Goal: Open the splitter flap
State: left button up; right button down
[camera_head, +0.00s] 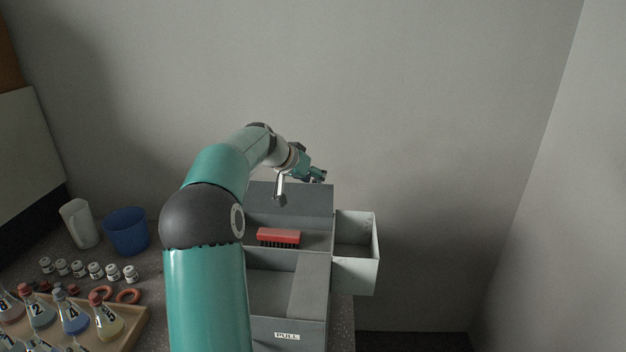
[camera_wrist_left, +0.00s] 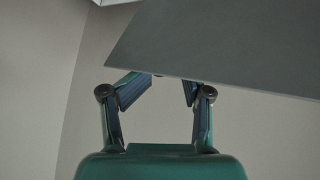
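A grey unit (camera_head: 270,290) with compartments stands on the bench, with a PULL label (camera_head: 287,336) on its front. An upright grey panel (camera_head: 305,199) rises at its back; I cannot tell for certain whether this is the splitter flap. My left gripper (camera_head: 318,176) is above the panel's top right. In the left wrist view a wide dark grey panel (camera_wrist_left: 230,45) crosses in front of the left gripper (camera_wrist_left: 168,82) and partly hides its fingertips. The fingers are apart, and I cannot tell whether they touch the panel. The right gripper is out of view.
A red brush (camera_head: 278,237) lies in the unit, and a pale open bin (camera_head: 357,270) juts from its right side. A blue cup (camera_head: 127,232), a white jug (camera_head: 79,224), small jars and a wooden tray (camera_head: 128,331) of flasks are at left. Walls stand behind and right.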

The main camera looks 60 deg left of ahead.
pick_arm(q)
jog(key=shift+s+a, duration=0.1)
jog(key=shift+s+r, duration=0.2)
jog(key=v, duration=1.1)
jog(key=shift+r, duration=0.15)
